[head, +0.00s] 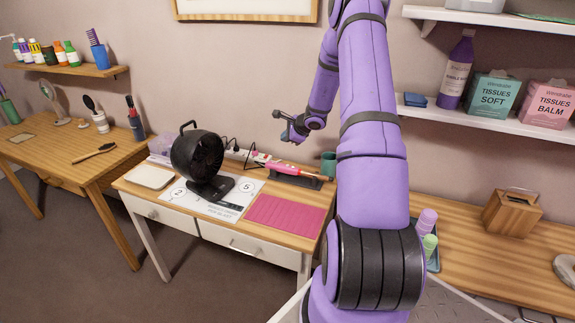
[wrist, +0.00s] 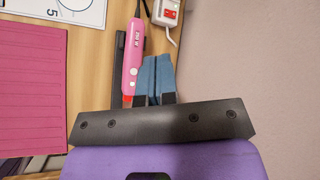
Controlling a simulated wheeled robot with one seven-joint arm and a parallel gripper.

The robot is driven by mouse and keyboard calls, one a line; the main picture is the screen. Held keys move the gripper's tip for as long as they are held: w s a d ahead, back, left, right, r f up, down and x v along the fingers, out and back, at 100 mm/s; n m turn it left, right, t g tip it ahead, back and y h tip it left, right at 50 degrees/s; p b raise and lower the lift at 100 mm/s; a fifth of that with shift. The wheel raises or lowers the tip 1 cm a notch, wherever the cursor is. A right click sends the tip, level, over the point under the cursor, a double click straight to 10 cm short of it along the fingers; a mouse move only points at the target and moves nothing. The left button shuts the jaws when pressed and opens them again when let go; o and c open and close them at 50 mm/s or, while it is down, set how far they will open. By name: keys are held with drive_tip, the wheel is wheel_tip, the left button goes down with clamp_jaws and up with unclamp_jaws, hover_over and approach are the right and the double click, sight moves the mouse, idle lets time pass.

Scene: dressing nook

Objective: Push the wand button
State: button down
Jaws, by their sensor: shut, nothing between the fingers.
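The pink wand (head: 281,168) lies on a black rest (head: 300,178) at the back of the white-drawer table. In the wrist view the wand (wrist: 134,48) shows a small dark display and round light buttons (wrist: 132,78) on its handle. My gripper (head: 288,136) is above the wand in the head view. Its blue fingers (wrist: 157,60) are shut and empty, just to the right of the wand's handle in the wrist view. I cannot tell the exact height gap.
A white power strip with a red switch (wrist: 168,14) lies close to the fingers. A pink mat (head: 284,215), a black fan (head: 198,160) and a numbered white sheet (head: 176,196) share the table. A green cup (head: 328,163) stands right of the rest; the wall is behind.

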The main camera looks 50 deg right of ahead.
sight(287, 166)
drive_tip(key=shift+s+d+f, duration=0.1)
drive_tip(key=shift+d+f, duration=0.15)
drive_tip(key=shift+f, duration=0.05)
drive_tip(key=shift+f, duration=4.4)
drive_tip(key=shift+f, duration=0.45)
drive_tip(key=shift+f, duration=0.35)
drive_tip(key=shift+r, duration=0.8)
